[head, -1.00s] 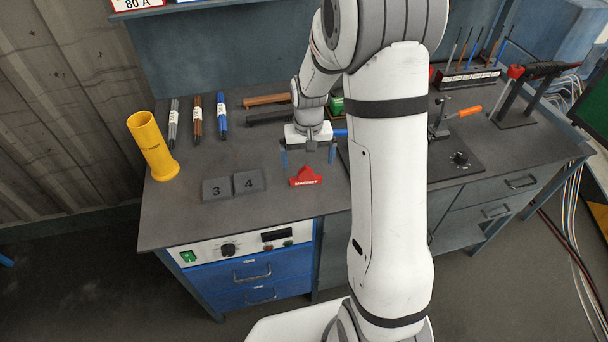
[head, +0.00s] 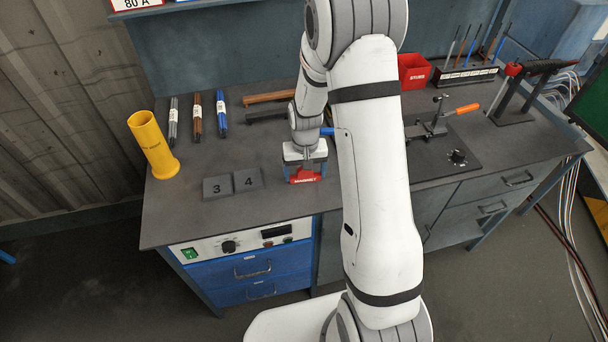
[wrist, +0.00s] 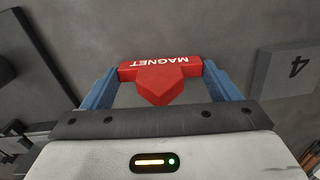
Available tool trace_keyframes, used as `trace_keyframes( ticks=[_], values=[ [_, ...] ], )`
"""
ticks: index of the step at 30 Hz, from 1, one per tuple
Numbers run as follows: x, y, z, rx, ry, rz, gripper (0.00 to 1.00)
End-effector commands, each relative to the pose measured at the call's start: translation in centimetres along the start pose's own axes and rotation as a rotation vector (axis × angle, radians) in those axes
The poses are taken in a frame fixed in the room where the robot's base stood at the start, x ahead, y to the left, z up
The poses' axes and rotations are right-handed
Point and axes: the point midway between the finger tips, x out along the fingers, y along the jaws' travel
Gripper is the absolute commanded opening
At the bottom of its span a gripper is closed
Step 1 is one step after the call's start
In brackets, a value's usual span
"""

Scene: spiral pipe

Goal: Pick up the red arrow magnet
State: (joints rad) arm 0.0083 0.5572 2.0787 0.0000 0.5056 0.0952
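The red arrow magnet (head: 304,177) lies near the front edge of the grey workbench, to the right of the 3 and 4 blocks. In the wrist view the magnet (wrist: 160,77) shows its white MAGNET lettering and a pointed part facing my palm. My gripper (head: 305,172) is down at the magnet, with one blue finger at each end of its long bar. In the wrist view the gripper's (wrist: 161,68) fingertips appear to touch both ends, with no clear gap. The magnet appears to be still at bench level.
Dark blocks marked 3 (head: 216,187) and 4 (head: 248,180) sit just left of the gripper. A yellow tube (head: 153,146) stands farther left. Marker-like rods (head: 197,117) lie at the back. A red bin (head: 414,71) and a clamp fixture (head: 437,122) are to the right.

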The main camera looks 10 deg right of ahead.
Motion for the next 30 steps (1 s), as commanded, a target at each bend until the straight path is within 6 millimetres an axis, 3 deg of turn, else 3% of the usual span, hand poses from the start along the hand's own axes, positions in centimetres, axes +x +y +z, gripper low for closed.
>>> trace_keyframes(
  ticks=[11,20,23,30],
  values=[
    [0.0,0.0,0.0,-0.001,0.0,0.0,0.51],
    [-0.4,-0.1,-0.1,-0.001,0.002,0.0,0.5],
    [-1.5,-0.1,-0.1,-0.001,0.005,0.0,0.5],
    [-6.1,-0.1,-0.1,-0.002,0.008,-0.001,0.5]
  ],
)
